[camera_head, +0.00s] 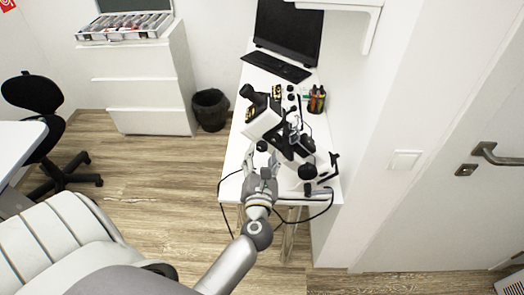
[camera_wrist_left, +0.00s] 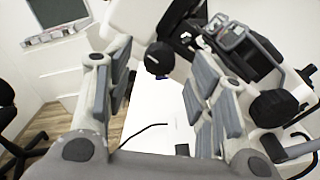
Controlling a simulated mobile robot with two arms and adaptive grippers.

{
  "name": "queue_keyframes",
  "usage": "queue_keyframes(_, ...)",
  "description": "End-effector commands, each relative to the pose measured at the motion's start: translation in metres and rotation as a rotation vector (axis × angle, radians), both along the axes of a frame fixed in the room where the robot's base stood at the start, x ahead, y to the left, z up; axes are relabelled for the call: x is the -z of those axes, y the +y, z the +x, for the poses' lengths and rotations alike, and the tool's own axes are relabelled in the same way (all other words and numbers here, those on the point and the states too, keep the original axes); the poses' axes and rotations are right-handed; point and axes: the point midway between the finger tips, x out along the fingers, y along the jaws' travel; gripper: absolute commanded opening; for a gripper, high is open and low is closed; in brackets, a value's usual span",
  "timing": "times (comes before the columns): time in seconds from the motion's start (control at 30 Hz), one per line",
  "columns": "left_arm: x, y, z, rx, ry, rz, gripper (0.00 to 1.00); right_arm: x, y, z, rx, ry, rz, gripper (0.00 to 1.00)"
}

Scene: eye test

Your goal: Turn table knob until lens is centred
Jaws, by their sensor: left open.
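A white and black eye-test instrument (camera_head: 265,118) stands on the narrow white table (camera_head: 232,160). A small round black knob (camera_head: 262,146) is on its near left side, just beyond my left gripper (camera_head: 262,164). In the left wrist view this knob (camera_wrist_left: 159,58) shows in the gap between the open fingers of my left gripper (camera_wrist_left: 162,80); I see no clear contact. A larger black knob (camera_head: 308,172) sits to the right, and it also shows in the wrist view (camera_wrist_left: 272,107), outside the right finger. I cannot tell which part is the lens. My right gripper is not in view.
A monitor (camera_head: 288,32), a keyboard (camera_head: 276,67) and a pen holder (camera_head: 317,98) are at the table's back. Black cables (camera_head: 326,212) hang at the near edge. A bin (camera_head: 210,110), white drawers (camera_head: 140,90) and a black chair (camera_head: 35,95) are to the left.

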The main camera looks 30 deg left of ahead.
Motion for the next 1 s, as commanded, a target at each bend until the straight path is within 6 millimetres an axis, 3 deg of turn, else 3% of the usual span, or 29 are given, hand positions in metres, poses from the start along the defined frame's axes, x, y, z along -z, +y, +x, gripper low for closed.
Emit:
queue_keyframes(0.2,0.001,-0.024,-0.039,0.002,0.003,-0.003,0.51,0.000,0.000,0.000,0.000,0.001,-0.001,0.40)
queue_keyframes(0.43,0.001,-0.042,-0.068,0.002,0.003,-0.002,0.51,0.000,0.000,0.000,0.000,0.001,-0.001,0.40)
queue_keyframes(1.0,0.000,-0.048,-0.077,0.001,-0.001,-0.001,0.51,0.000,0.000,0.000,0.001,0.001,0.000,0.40)
